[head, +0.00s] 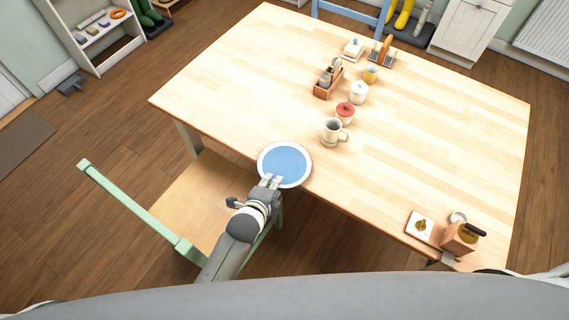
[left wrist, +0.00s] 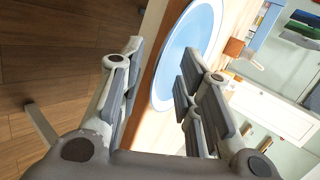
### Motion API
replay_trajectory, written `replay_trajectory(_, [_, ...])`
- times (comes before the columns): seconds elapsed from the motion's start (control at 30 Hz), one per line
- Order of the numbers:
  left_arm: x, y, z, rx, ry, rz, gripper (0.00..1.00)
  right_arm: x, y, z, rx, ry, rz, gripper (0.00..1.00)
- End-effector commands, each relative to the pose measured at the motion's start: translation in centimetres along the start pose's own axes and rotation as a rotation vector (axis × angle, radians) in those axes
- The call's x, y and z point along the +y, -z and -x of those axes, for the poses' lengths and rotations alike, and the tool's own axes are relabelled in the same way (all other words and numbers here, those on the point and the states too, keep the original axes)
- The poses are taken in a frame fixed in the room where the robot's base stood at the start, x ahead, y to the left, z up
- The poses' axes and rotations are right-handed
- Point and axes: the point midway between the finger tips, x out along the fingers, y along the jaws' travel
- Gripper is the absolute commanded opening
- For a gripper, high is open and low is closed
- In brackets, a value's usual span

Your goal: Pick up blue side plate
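The blue side plate (head: 285,162) has a white rim and lies flat at the near left edge of the wooden table (head: 430,130). In the left wrist view the plate (left wrist: 188,50) is seen beyond the fingers, and one finger covers part of it. My left gripper (head: 271,181) is at the near rim of the plate in the head view. In the left wrist view its fingers (left wrist: 160,85) stand apart with nothing held between them. I cannot tell whether a finger touches the plate. My right gripper is out of view.
A grey mug (head: 332,131), a red-lidded pot (head: 345,113) and a white pot (head: 359,92) stand behind the plate. A wooden box (head: 459,238) stands at the near right corner. A green chair (head: 135,205) is beside my left arm. The table's left side is clear.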

Motion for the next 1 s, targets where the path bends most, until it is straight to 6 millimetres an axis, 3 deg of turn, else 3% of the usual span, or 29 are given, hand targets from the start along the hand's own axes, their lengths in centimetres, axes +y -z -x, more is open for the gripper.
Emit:
replay_trajectory(0.37, [0.02, 0.04, -0.75, 0.001, 0.000, 0.000, 0.30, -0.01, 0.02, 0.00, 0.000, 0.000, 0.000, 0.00])
replay_trajectory(0.6, [0.03, 0.03, -0.74, 0.001, 0.000, 0.000, 0.00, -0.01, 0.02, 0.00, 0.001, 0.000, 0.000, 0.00])
replay_trajectory(1.0, [-0.07, 0.03, -0.73, 0.001, 0.002, 0.000, 0.00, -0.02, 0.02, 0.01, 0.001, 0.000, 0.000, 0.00])
